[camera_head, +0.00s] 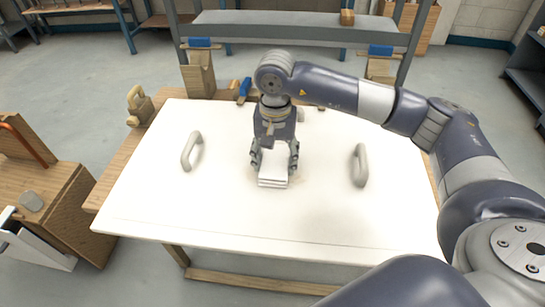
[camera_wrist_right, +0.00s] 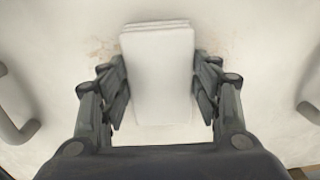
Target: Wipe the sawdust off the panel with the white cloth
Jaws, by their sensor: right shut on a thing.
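The white panel (camera_head: 220,218) lies flat on a wooden table, with a grey handle (camera_head: 191,151) on its left and another (camera_head: 360,165) on its right. My right gripper (camera_head: 274,172) is over the middle of the panel, shut on the folded white cloth (camera_head: 272,181). In the right wrist view the cloth (camera_wrist_right: 158,75) sits between the two fingers, low at the panel surface; I cannot tell if it touches. Faint brown sawdust (camera_wrist_right: 103,48) shows on the panel beside the cloth, on the left, with a little on the right. My left gripper is not in view.
A blue-handled tool (camera_head: 244,90) lies at the panel's back edge. A wooden clamp-like block (camera_head: 138,104) stands at the back left corner. A wooden bench (camera_head: 62,205) is at the left. A grey shelf frame (camera_head: 290,28) stands behind. The panel's front and left are clear.

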